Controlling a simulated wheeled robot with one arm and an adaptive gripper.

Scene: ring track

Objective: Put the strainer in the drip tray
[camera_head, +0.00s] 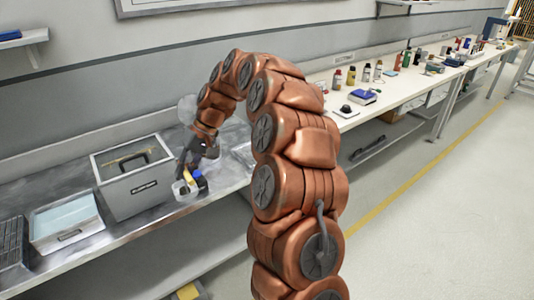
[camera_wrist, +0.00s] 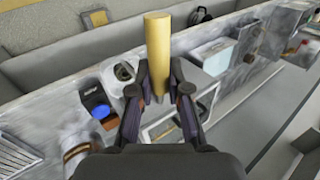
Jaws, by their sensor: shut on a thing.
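My gripper (camera_wrist: 160,92) is shut on a tan, rod-like thing (camera_wrist: 158,40) that stands up between its fingers in the wrist view. It may be the strainer's handle; no mesh or bowl shows, so I cannot be sure. In the head view my gripper (camera_head: 194,158) is low over the metal bench, with a bit of yellow (camera_head: 188,176) below it. A grey slatted tray (camera_wrist: 15,158), possibly the drip tray, lies at the lower left of the wrist view. In the head view my arm hides much of the bench to the right.
A black-and-blue item (camera_wrist: 95,104) and a white round-topped item (camera_wrist: 122,74) stand close to my gripper. A grey open box (camera_head: 136,188), a water-filled tray (camera_head: 64,222) and a dark slatted rack (camera_head: 11,243) stand to the left. The wall runs behind.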

